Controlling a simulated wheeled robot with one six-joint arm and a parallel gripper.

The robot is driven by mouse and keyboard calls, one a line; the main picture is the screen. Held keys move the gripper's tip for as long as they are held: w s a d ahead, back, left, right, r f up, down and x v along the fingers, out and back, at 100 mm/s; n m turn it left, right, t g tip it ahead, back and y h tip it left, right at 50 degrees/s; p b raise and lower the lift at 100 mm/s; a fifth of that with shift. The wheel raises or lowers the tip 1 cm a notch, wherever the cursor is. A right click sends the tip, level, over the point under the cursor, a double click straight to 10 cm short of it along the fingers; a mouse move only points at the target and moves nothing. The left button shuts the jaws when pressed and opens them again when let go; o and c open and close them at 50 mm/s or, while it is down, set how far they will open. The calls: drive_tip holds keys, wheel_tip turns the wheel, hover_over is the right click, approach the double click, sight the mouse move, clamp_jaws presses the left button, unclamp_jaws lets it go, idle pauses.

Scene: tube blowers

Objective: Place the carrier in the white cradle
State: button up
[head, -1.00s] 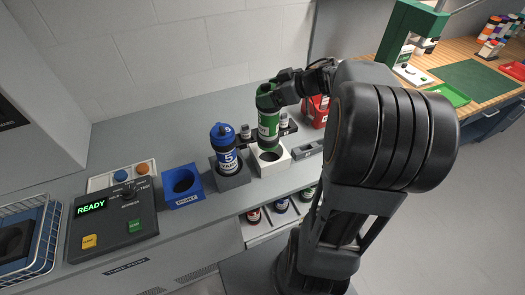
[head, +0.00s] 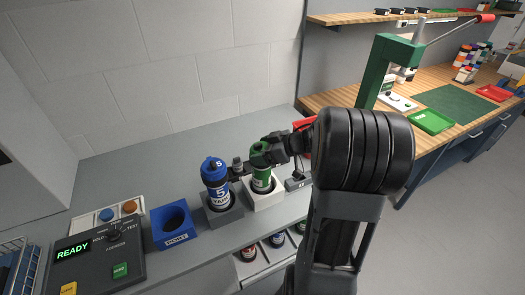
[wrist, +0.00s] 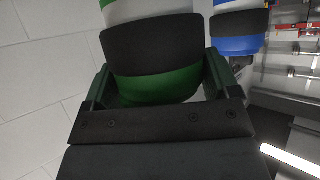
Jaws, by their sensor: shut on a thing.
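The carrier is a green canister with a white label (head: 262,182). In the head view it stands upright with its lower part down inside the white cradle (head: 267,200). My gripper (head: 264,154) is shut on the green upper part of the carrier. In the wrist view the green carrier (wrist: 165,84) fills the space between my two fingers. The carrier's bottom is hidden inside the cradle, so I cannot tell whether it rests on the cradle's floor.
A blue canister marked 5 (head: 216,180) stands in a grey cradle (head: 224,213) just left of the white one. An empty blue holder (head: 174,226) and a control panel reading READY (head: 98,250) are further left. A red bin is partly hidden behind my arm.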

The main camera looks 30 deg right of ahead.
drive_tip(key=shift+f, duration=0.15)
drive_tip(key=o, duration=1.2)
drive_tip(key=shift+r, duration=0.2)
drive_tip(key=v, duration=1.1)
drive_tip(key=w+a+r+m+t+h, duration=0.1)
drive_tip(key=w+r+m+t+h, duration=0.6)
drive_tip(key=h, duration=0.4)
drive_tip(key=s+a+f+g, duration=0.3)
drive_tip(key=s+a, duration=0.2)
drive_tip(key=s+a+f+m+g+y, duration=0.1)
drive_tip(key=s+a+f+g, duration=0.2)
drive_tip(key=s+a+g, duration=0.1)
drive_tip(key=s+a+f+m+g+y, duration=0.1)
drive_tip(key=s+a+f+g, duration=0.2)
drive_tip(key=s+a, duration=0.3)
drive_tip(key=shift+s+f+g, duration=0.1)
drive_tip(key=shift+s+g, duration=0.45)
drive_tip(key=shift+g, duration=0.05)
